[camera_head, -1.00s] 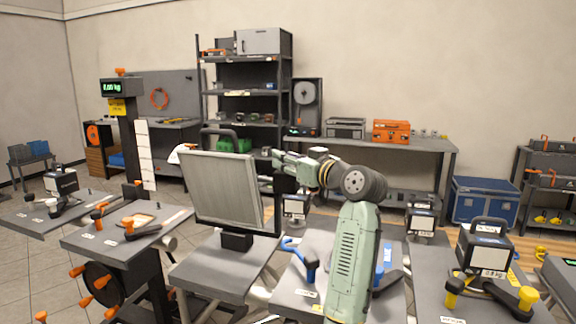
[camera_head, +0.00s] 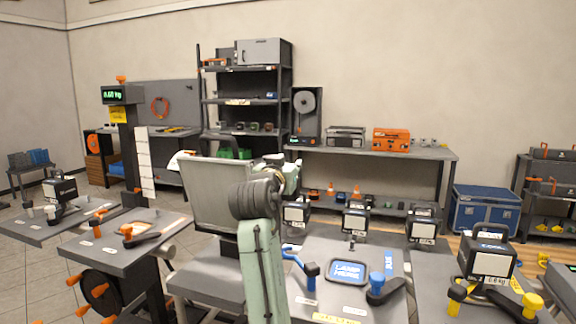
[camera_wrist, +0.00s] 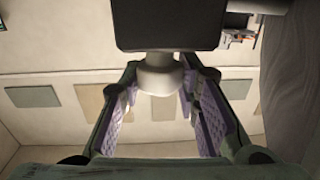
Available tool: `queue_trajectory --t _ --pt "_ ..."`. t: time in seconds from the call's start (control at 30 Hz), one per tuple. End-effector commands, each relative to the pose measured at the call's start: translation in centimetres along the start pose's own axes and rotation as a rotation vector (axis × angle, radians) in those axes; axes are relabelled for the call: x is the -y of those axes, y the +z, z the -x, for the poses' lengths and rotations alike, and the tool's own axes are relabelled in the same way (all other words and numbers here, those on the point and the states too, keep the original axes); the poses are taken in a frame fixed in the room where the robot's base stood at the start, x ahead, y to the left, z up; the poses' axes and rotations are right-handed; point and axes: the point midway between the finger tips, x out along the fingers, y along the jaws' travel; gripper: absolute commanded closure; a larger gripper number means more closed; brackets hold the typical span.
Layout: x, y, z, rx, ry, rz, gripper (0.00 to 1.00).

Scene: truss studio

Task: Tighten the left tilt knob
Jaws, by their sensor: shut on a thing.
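The grey lamp panel (camera_head: 211,193) stands on a dark table left of my arm in the head view, its right part covered by the arm. In the wrist view a pale round knob (camera_wrist: 160,76) sits under a dark block (camera_wrist: 167,24). My gripper (camera_wrist: 160,84) is shut on this knob, its purple-padded fingertips at the knob's two sides. In the head view my gripper is not clearly seen behind my arm, beside the panel's right edge. I cannot tell from these views which side's tilt knob this is.
Right of my arm, a table holds a tray marked "LAMP HERE" (camera_head: 348,271) and a blue-knobbed clamp (camera_head: 377,286). Small labelled boxes (camera_head: 356,219) stand along its back. A table with orange-knobbed parts (camera_head: 128,238) is at left. A shelf rack (camera_head: 245,98) stands behind.

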Motion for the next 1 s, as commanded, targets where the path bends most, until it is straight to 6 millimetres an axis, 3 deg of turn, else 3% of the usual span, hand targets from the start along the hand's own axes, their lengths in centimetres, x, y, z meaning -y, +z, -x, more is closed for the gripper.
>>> queue_trajectory --t 0.4,0.97,1.0 --pt "0.03 0.01 -0.02 0.001 0.187 0.002 0.98" --pt "-0.07 0.14 -0.08 0.004 0.213 0.003 0.98" --pt "-0.07 0.14 -0.08 0.004 0.213 0.003 0.68"
